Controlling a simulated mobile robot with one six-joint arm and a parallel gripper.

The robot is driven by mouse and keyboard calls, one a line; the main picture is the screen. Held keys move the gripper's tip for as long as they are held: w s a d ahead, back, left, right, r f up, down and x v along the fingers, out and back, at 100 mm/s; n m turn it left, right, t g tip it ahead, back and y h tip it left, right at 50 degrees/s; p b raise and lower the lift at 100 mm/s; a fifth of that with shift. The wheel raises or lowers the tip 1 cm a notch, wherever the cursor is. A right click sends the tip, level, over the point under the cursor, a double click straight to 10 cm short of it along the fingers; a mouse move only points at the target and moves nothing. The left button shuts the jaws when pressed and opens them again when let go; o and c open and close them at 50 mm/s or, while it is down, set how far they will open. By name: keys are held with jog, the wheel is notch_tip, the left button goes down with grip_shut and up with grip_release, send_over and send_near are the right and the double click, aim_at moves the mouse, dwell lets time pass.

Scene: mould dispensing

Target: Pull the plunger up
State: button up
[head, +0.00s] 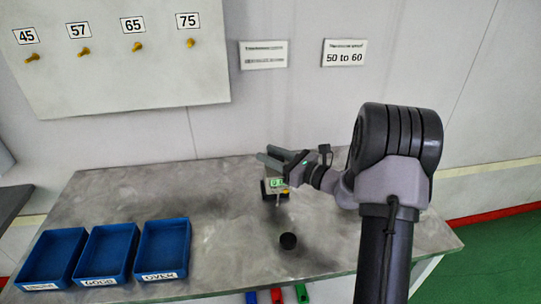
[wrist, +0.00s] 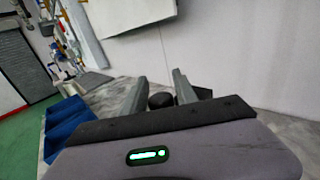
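My gripper (head: 268,157) is above the back middle of the table, its fingers pointing left. In the wrist view its two fingers (wrist: 158,88) stand apart. A dark rounded object (wrist: 161,100) shows between the fingertips; I cannot tell whether it is the plunger or whether they touch it. A small device with a green display (head: 277,183) stands just below my gripper in the head view, partly hidden by it. A short black cylinder (head: 288,241) stands on the table nearer the front. No plunger can be clearly made out.
Three blue trays stand at the left of the grey table (head: 215,255): a left one (head: 36,279), one labelled GOOD (head: 86,275) and one labelled OVER (head: 143,271). A board with numbered yellow pegs (head: 115,85) hangs on the wall. The table's right side is bare.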

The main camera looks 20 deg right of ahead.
grip_shut()
dwell(1.2)
